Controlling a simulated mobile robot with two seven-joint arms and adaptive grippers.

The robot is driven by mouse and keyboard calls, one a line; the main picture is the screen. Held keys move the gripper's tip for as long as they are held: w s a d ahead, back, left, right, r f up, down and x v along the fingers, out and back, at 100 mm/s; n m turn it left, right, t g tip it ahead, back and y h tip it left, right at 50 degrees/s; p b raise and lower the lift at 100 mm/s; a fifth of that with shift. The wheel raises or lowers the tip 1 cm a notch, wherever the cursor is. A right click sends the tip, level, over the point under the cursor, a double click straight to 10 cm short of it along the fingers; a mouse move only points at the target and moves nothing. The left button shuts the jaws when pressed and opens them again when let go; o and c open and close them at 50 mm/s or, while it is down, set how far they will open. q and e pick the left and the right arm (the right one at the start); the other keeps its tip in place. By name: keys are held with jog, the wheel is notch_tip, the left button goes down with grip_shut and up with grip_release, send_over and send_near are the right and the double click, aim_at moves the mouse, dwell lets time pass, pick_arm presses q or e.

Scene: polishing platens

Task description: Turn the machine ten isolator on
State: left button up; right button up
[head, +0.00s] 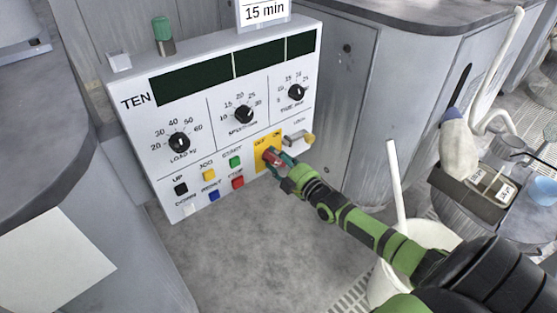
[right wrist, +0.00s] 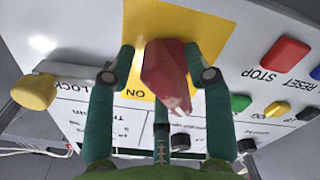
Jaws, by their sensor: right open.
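The machine marked TEN has a white control panel (head: 150,130). Its red isolator handle (head: 271,155) sits on a yellow plate (head: 262,143) at the lower right of the panel, with OFF and ON lettering above it. My right gripper (head: 279,163) is at the handle and partly hides it. I cannot tell which label the handle points to. My left gripper is out of view.
Coloured buttons, including a red STOP (head: 237,182), lie left of the isolator. A lock lever with a yellowish knob (head: 308,139) sits close to its right. A white bucket (head: 425,235) stands beneath my right arm.

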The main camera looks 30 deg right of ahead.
grip_shut()
